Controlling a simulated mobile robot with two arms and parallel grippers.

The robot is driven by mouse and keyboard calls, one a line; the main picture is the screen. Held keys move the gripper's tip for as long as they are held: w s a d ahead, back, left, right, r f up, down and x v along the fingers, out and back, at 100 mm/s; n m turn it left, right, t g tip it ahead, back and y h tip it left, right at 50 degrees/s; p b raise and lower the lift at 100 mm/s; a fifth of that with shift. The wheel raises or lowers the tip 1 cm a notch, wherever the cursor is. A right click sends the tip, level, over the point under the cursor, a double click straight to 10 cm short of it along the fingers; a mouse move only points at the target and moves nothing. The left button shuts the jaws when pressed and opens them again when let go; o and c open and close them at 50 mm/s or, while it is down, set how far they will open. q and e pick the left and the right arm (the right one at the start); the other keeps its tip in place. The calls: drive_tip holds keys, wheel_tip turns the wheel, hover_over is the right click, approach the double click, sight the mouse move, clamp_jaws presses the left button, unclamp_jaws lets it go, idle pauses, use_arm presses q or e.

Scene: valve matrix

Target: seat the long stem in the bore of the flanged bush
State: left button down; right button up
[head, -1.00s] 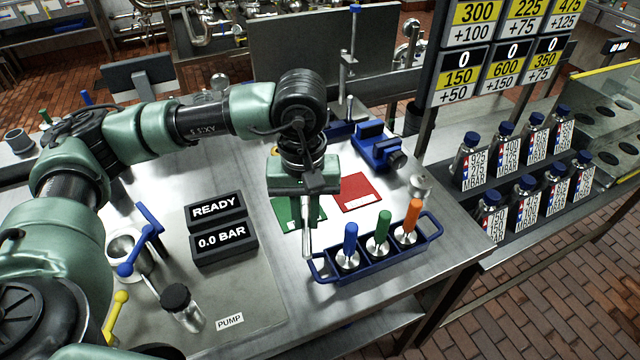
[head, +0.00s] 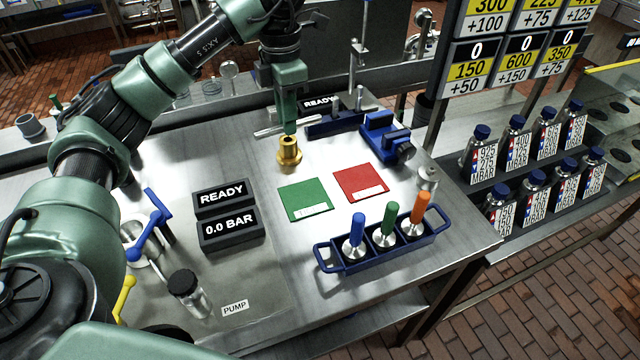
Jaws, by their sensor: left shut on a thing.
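The long stem (head: 268,130) is a plain silver rod. My left gripper (head: 290,129) is shut on it near its middle and points down. The stem lies about level, its ends sticking out to the left and right of the fingers. The brass flanged bush (head: 289,153) stands upright on the steel table just below the gripper in the picture. The stem is not in its bore; the exact gap between the two is hard to judge. The fingers partly hide the stem's middle. My right gripper is not in view.
A dark blue block with upright pins (head: 335,124) and a blue vise (head: 383,138) stand behind to the right. Green (head: 306,198) and red (head: 361,183) mats lie in front. A blue rack (head: 388,254) holds coloured-handled tools. READY and 0.0 BAR displays (head: 229,228) stand left.

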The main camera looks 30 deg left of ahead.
use_arm(q)
wheel_tip(320, 180, down, 7)
drive_tip(key=p, duration=0.1)
hover_over(294, 196)
wheel_tip(294, 196, down, 8)
drive_tip(key=shift+f, duration=0.1)
wheel_tip(294, 196, down, 4)
drive_tip(key=shift+f+p, duration=0.2)
drive_tip(key=shift+p, duration=0.5)
